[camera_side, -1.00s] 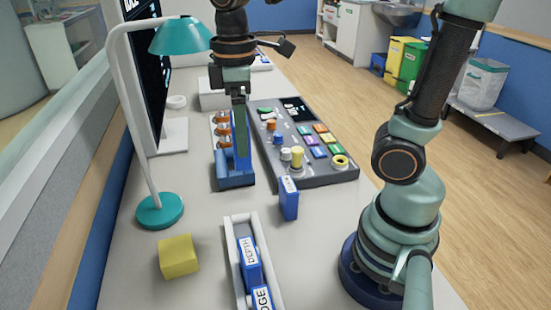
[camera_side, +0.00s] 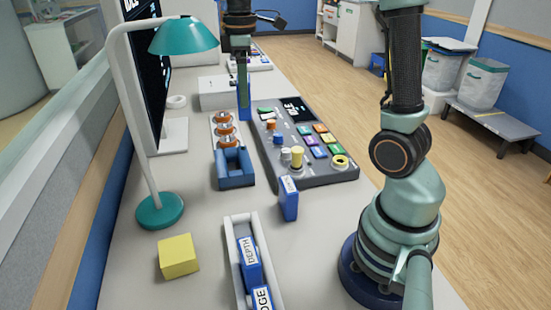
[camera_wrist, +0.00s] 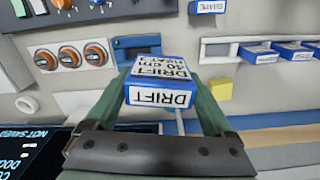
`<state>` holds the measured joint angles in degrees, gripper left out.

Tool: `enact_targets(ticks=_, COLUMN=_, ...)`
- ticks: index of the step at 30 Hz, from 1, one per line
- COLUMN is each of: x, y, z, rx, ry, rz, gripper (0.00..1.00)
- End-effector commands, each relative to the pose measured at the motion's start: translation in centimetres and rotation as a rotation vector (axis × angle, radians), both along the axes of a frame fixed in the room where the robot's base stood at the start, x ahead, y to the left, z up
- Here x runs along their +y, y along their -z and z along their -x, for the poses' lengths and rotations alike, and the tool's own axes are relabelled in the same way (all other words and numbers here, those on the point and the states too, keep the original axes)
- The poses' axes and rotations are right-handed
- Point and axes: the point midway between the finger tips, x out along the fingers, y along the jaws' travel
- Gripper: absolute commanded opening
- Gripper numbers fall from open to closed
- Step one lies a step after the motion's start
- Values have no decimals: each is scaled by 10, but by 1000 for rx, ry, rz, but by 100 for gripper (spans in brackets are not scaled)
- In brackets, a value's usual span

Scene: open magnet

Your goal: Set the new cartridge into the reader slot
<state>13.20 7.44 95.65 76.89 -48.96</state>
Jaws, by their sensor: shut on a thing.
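My gripper (camera_side: 243,80) is shut on a blue cartridge (camera_side: 243,97), held in the air above and behind the blue reader (camera_side: 236,178). In the wrist view the cartridge (camera_wrist: 158,82) lies between both fingers, its white label reading DRIFT. The reader, beside orange coils (camera_side: 224,130), also shows behind the held cartridge in the wrist view (camera_wrist: 128,46); its slot is partly hidden there. Another blue cartridge (camera_side: 289,202) stands alone on the table, right of the reader and nearer the side camera; its label is too small to read surely.
A white tray (camera_side: 231,250) holds blue cartridges, two labelled DEPTH and EDGE-like. A yellow cube (camera_side: 178,256) and teal lamp (camera_side: 159,211) stand left. A button console (camera_side: 305,150) lies right of the reader. A monitor (camera_side: 143,80) stands at the left back.

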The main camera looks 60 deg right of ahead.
Motion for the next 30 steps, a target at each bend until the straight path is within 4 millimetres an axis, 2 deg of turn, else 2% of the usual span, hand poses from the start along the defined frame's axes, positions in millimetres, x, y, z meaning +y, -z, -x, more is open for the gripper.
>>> enact_targets(ticks=3, x=-9, y=5, z=-29, rx=3, ry=-60, rz=0, gripper=28)
enact_targets(ticks=7, x=-16, y=6, z=-53, rx=1, ry=-113, rz=-1, gripper=28)
enact_targets(ticks=12, x=-21, y=6, z=-69, rx=0, ry=-152, rz=0, gripper=28)
enact_targets(ticks=17, x=-23, y=15, z=-73, rx=3, ry=-162, rz=-1, gripper=28)
enact_targets(ticks=20, x=-22, y=35, z=-72, rx=5, ry=-163, rz=-1, gripper=28)
enact_targets(ticks=30, x=-22, y=118, z=-72, rx=7, ry=-162, rz=-2, gripper=28)
